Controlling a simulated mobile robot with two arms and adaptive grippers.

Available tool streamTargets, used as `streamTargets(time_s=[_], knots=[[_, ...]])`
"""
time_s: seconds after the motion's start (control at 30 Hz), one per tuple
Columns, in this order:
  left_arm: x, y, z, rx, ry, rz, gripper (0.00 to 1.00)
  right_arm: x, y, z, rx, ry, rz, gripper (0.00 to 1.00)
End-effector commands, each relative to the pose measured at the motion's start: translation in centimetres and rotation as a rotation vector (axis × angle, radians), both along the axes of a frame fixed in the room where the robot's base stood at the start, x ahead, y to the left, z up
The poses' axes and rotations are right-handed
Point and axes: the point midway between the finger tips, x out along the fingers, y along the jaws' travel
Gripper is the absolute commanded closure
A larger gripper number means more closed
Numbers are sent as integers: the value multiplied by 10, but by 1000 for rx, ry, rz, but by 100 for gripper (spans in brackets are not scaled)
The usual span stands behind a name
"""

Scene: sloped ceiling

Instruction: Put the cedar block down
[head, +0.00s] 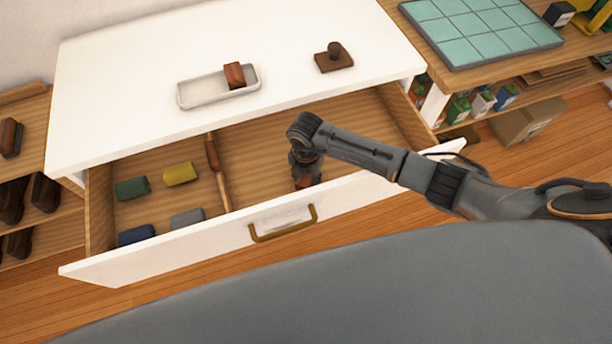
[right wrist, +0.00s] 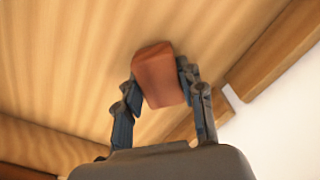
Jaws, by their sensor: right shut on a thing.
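The cedar block is a reddish-brown block (right wrist: 160,75) between the fingers of my right gripper (right wrist: 158,95) in the right wrist view. In the head view, my right gripper (head: 305,168) points down into the right compartment of the open drawer (head: 260,150), near its front wall. The block (head: 303,183) shows only in part below the fingers there. I cannot tell whether it touches the drawer floor. My left gripper is not in view.
The left compartment holds a green roll (head: 132,188), a yellow roll (head: 181,174), and blue and grey ones. A reddish piece (head: 212,153) is at the divider. On the cabinet top (head: 130,75) are a white tray (head: 190,97) with a reddish block and a brown stamp-like object (head: 334,60).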

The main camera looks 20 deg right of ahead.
Motion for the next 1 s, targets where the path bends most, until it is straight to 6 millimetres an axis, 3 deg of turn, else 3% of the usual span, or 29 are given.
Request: streamTargets(time_s=[0.27, 0.3, 0.4, 0.8, 1.0], knots=[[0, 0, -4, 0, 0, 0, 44, 0, 0, -5, 1, 1, 0, 88], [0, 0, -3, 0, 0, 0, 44, 0, 0, -3, 1, 1, -1, 53], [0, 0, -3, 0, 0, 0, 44, 0, 0, -3, 1, 1, -1, 39], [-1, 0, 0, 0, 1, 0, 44, 1, 0, 6, 1, -1, -1, 39], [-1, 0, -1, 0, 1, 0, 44, 2, 0, 44, 3, -6, 0, 39]])
